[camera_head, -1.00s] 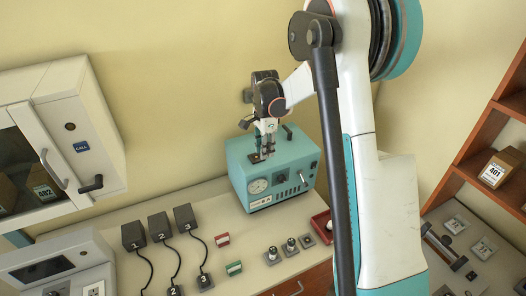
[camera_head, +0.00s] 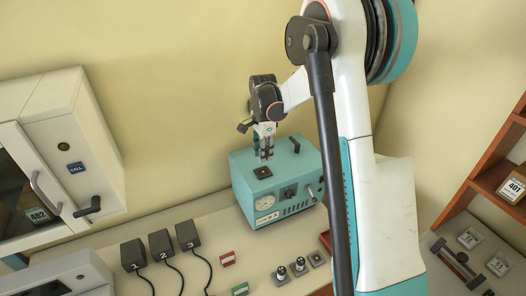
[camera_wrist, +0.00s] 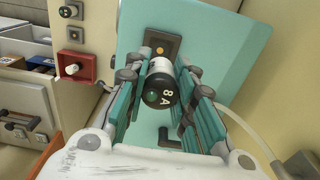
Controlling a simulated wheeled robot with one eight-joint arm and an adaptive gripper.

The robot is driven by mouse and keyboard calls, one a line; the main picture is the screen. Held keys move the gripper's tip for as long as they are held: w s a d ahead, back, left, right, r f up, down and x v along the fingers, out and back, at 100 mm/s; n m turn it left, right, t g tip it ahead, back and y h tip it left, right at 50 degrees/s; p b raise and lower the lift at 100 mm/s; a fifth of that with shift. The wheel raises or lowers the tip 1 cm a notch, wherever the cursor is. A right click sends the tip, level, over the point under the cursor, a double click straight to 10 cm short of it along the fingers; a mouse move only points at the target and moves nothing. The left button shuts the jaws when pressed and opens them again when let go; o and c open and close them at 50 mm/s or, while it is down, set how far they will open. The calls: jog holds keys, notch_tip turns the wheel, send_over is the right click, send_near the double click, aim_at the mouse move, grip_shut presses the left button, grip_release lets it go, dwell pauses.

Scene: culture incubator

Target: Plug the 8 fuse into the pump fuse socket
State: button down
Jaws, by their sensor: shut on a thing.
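The fuse marked "8 A" (camera_wrist: 158,90), a dark-ended cylinder with a pale body, is held between the teal fingers of my gripper (camera_wrist: 160,95) in the wrist view. My gripper (camera_head: 264,156) is shut on it above the teal pump box (camera_head: 285,205) in the head view. A dark square socket plate (camera_head: 262,173) lies on the box's top, just below my fingertips. In the wrist view the socket plate (camera_wrist: 160,46) shows beyond the fuse, partly hidden by it. The fuse looks apart from the plate; the exact gap cannot be told.
Fuse-like knobs (camera_head: 299,264) stand on the counter in front. A red tray (camera_wrist: 88,68) holds a small cylinder. Black numbered blocks (camera_head: 160,244) with cables stand to the left.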

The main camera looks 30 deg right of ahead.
aim_at(263, 172)
jog(key=shift+f+b, duration=1.15)
jog(key=shift+f, duration=1.55)
jog(key=shift+b, duration=0.8)
jog(key=shift+f+b, duration=0.45)
jog(key=shift+f, duration=0.05)
dwell(0.5)
jog(key=c, duration=1.3)
grip_release()
jog(key=shift+r, duration=0.1)
notch_tip(263, 172, up, 12)
jog(key=shift+f, duration=0.1)
